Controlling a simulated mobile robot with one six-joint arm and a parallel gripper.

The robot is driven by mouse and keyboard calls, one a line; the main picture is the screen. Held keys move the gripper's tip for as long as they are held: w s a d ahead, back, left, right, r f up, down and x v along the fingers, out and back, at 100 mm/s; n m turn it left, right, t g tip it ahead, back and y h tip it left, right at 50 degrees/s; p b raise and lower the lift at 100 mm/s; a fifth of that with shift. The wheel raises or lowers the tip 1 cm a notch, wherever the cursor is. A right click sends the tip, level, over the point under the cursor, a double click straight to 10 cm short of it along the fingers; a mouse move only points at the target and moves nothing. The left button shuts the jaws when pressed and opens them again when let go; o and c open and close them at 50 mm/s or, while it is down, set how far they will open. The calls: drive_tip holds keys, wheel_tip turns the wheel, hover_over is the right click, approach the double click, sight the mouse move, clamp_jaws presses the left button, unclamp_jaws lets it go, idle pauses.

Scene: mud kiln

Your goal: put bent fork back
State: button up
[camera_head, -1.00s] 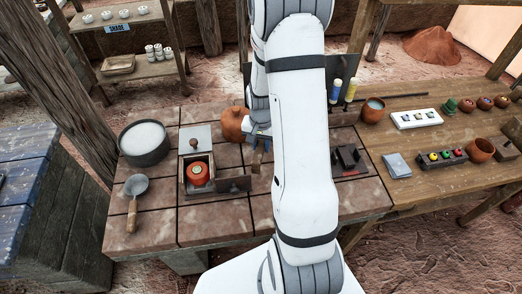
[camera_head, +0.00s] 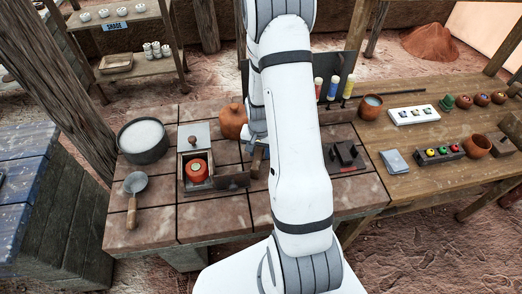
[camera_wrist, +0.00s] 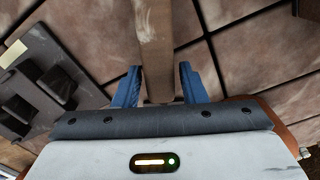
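My gripper (camera_wrist: 160,85) has its two blue fingers on either side of a long brown-grey bar (camera_wrist: 155,40) in the wrist view. The bar looks like a handle and runs out of the top of that view. I cannot tell whether the fingers press on it; a thin gap seems to show at the right finger. In the head view my gripper (camera_head: 257,138) is partly hidden by my arm, beside a round terracotta pot (camera_head: 233,122). I cannot make out a bent fork for sure; its tines are not visible.
An open box (camera_head: 183,176) with a red-orange item stands left of my gripper. A grey pot (camera_head: 143,153) and a ladle (camera_head: 133,200) are further left. A dark block device (camera_head: 346,155) is on the right. Coloured tubes (camera_head: 333,87) stand behind. The front tiles are clear.

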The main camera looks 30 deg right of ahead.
drive_tip(key=shift+o, duration=0.8)
drive_tip(key=shift+r, duration=0.2)
wheel_tip(320, 180, up, 12)
drive_tip(key=b, duration=0.2)
drive_tip(key=s+a+r+n+t, duration=0.3)
drive_tip(key=s+a+r+n, duration=0.4)
drive_tip(key=s+a+r, duration=0.4)
drive_tip(key=s+r, duration=0.5)
drive_tip(key=s, duration=0.1)
drive_tip(key=shift+a+r+n, duration=0.2)
drive_tip(key=shift+r+n, duration=0.05)
drive_tip(key=shift+n, duration=0.15)
drive_tip(key=shift+w, duration=0.1)
